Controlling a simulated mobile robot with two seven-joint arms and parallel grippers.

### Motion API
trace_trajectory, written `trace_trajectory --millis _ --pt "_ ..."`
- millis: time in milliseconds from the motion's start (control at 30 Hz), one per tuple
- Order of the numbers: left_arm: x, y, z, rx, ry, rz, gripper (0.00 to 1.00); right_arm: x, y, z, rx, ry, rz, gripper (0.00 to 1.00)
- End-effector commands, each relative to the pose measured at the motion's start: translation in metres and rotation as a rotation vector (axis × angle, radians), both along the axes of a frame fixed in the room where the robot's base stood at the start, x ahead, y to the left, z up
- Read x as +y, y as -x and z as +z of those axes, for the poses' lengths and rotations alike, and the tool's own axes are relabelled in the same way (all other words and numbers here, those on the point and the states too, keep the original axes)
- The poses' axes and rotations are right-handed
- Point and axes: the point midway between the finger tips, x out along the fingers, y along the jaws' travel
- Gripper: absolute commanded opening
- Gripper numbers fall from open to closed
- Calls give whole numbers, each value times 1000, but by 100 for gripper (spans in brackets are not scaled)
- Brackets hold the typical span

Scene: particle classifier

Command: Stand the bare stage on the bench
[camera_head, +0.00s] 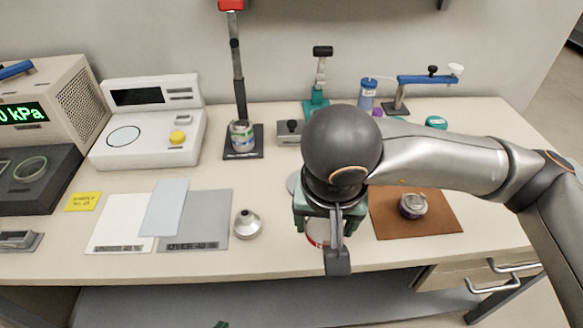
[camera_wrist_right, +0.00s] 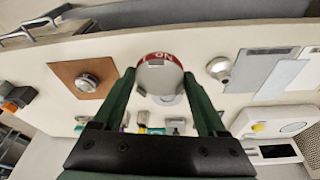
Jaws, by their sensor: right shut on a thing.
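My right gripper (camera_head: 330,225) comes down over the front middle of the bench (camera_head: 290,262), largely hidden by its own wrist. Its green fingers (camera_wrist_right: 165,95) are shut on a pale round stage (camera_wrist_right: 158,78) with a red lettered band. In the head view only a sliver of the stage (camera_head: 315,236) shows beside the gripper. I cannot tell whether its underside touches the bench. A small green tip at the bottom edge looks like my left gripper (camera_head: 221,324); its jaws cannot be made out.
A metal funnel-shaped part (camera_head: 248,224) stands left of the right gripper. A round metal part (camera_head: 413,206) sits on a brown mat (camera_head: 440,222) at right. Grey (camera_head: 215,215) and white (camera_head: 112,220) sheets lie at left. A can (camera_head: 242,135) is on a stand behind.

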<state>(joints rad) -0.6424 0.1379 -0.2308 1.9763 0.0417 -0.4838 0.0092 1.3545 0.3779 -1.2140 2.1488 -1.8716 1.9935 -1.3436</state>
Motion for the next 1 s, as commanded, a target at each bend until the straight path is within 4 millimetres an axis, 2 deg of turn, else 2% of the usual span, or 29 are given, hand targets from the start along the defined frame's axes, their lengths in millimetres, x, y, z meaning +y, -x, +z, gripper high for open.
trace_trajectory --millis 267,367,667,800,1000 --pt "1 0 0 1 -2 3 0 1 -2 -4 1 -5 11 10" --pt "2 1 1 2 -2 3 0 -9 -15 -11 3 -3 5 10" --pt "5 2 4 3 -6 8 0 -51 -76 -44 4 -3 4 10" --pt "5 4 1 7 -8 9 0 -62 -93 -72 5 -3 8 10" --pt "6 4 1 8 -7 9 0 -69 -106 -90 0 -4 12 10"
